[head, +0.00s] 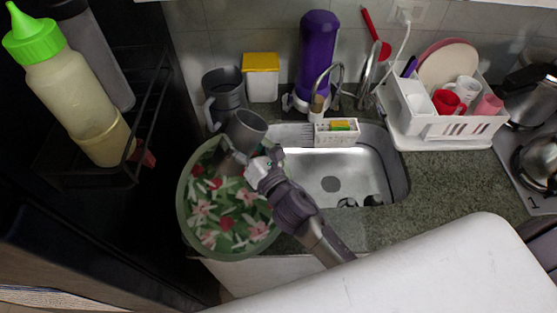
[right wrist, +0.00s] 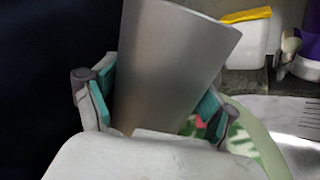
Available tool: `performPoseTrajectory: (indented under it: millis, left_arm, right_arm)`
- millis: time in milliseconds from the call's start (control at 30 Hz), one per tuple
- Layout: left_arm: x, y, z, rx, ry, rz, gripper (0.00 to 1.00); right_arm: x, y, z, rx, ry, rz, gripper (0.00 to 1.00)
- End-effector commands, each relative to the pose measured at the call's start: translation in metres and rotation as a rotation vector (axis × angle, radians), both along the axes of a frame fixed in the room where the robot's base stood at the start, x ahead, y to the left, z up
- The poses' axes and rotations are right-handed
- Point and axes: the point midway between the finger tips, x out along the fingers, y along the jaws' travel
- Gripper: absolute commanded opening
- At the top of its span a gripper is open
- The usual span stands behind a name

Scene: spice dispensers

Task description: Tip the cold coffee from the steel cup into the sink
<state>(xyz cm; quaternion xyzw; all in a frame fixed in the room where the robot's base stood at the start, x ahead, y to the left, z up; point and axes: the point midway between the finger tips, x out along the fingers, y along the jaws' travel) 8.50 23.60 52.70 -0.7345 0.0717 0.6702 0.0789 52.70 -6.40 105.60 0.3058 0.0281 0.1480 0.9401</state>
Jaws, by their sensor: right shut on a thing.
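The grey steel cup (head: 243,133) is held in my right gripper (head: 243,162), left of the sink and above the patterned round tray. In the right wrist view the cup (right wrist: 165,70) stands between the two teal-padded fingers of the gripper (right wrist: 157,95), its wide mouth up and leaning a little right. The coffee inside cannot be made out. The steel sink (head: 350,172) lies to the right of the cup, its basin open, with a drain and some small dark things at its front right. My left gripper is not in view.
A dark grey mug (head: 222,97) stands close behind the cup. A yellow-lidded container (head: 262,80), purple bottle (head: 319,50) and tap (head: 334,82) stand behind. A sponge caddy (head: 336,131) sits at the sink's back edge. A dish rack (head: 450,122) is right. The green-rimmed tray (head: 184,215) lies below the gripper.

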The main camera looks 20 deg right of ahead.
Motion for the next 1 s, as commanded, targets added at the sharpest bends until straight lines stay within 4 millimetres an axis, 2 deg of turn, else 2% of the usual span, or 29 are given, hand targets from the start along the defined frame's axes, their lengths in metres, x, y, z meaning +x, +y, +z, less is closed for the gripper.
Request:
performPoseTrajectory:
  millis: [467, 1000]
  left_arm:
    - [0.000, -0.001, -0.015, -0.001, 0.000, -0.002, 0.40]
    - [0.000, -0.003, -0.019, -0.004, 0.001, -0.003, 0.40]
  right_arm:
    - [0.001, -0.002, -0.007, 0.232, 0.057, 0.000, 0.36]
    - [0.001, -0.002, -0.009, 0.301, 0.075, -0.001, 0.36]
